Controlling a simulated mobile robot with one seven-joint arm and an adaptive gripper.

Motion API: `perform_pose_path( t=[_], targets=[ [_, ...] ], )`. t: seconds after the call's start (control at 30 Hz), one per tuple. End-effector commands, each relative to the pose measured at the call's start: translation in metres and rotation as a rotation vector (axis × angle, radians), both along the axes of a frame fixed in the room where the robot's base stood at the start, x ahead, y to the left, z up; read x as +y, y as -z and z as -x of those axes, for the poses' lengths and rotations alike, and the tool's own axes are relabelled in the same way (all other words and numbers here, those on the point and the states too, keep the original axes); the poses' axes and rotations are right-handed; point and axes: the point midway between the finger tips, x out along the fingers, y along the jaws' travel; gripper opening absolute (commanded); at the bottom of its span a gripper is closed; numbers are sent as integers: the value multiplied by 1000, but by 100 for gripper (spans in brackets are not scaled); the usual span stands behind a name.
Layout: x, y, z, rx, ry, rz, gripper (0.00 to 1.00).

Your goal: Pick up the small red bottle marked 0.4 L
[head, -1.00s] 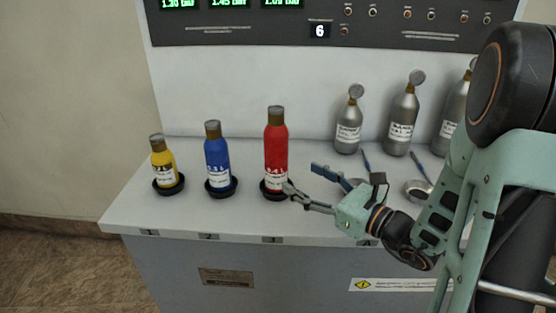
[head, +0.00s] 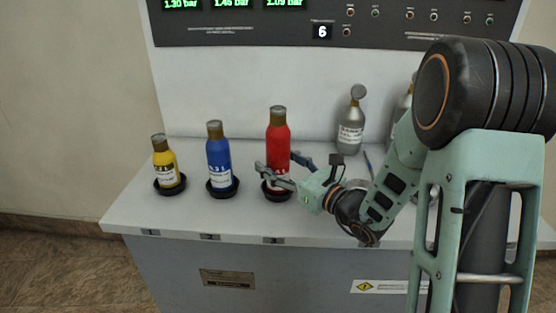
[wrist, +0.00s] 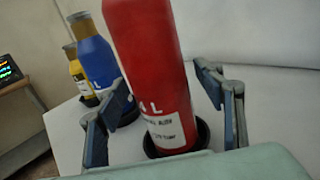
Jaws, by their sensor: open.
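The red bottle (head: 278,138) with a brown neck and white label stands upright in a black ring holder (head: 277,196) at place 3. In the wrist view the red bottle (wrist: 148,50) fills the middle; its label is only partly legible, ending in "L". My gripper (head: 280,163) is open at the bottle's lower half. One finger crosses in front of the label in the head view, the other lies at its right. In the wrist view the fingers (wrist: 165,85) flank the bottle on both sides, with no clear grip on it.
A blue bottle (head: 218,155) and a smaller yellow bottle (head: 165,160) stand in holders to the left. A grey bottle (head: 351,125) stands at the back right; another is mostly hidden by my arm. The panel wall (head: 240,85) rises behind the white bench (head: 130,205).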

Motion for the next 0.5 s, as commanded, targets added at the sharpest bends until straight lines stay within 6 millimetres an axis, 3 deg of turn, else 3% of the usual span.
perform_pose_path(
  t=[0.2, 0.5],
  targets=[
    [0, 0, 0, 0, 0, 0, 61],
    [0, 0, 0, 0, 0, 0, 28]
  ],
)
